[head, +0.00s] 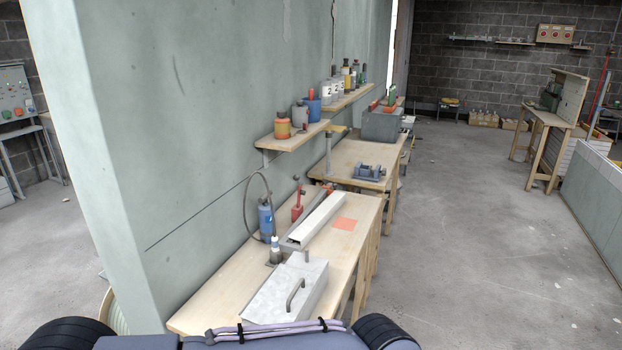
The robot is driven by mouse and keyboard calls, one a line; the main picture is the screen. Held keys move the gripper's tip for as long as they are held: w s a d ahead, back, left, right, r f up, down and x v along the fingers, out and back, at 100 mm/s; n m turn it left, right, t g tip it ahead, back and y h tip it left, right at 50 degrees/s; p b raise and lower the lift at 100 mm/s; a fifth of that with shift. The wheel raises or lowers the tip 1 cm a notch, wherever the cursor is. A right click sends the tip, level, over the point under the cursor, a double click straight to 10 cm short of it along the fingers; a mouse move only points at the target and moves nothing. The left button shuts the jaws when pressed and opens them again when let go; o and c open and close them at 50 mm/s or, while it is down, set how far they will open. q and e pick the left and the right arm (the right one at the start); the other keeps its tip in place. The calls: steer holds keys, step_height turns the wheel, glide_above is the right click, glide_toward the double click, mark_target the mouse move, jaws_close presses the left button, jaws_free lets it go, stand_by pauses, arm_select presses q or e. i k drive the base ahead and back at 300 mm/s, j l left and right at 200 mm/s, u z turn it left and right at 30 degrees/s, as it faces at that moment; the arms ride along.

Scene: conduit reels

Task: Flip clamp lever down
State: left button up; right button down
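A red clamp (297,212) stands at the back of the near wooden workbench (215,300), close to the wall. A thin red lever with a knob rises from it and looks upright. A second small red part (327,187) shows farther back, beside the far end of a long pale metal channel (317,220); whether it is also a clamp I cannot tell. The channel lies along the bench and hides part of what is behind it. Neither of my grippers is in view.
A grey metal box with a handle (287,292) fills the bench front. A shelf (290,148) overhangs behind. Open floor (470,250) lies right.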

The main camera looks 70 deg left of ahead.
mark_target(297, 178)
steer(key=i+u, duration=0.5)
steer(key=i+l+u, duration=0.25)
steer(key=i+u, duration=0.2)
steer(key=i+j+u, duration=0.15)
steer(key=i+u, duration=0.75)
steer(key=i+l+u, duration=0.3)
steer(key=i+u, duration=0.35)
steer(key=u, duration=0.3)
steer(key=i+u, duration=0.25)
steer(key=u, duration=0.2)
steer(key=i+l+u, duration=0.1)
steer(key=u, duration=0.4)
steer(key=i+l+u, duration=0.2)
steer(key=u, duration=0.3)
steer(key=i+l+u, duration=0.35)
steer(key=j, duration=0.1)
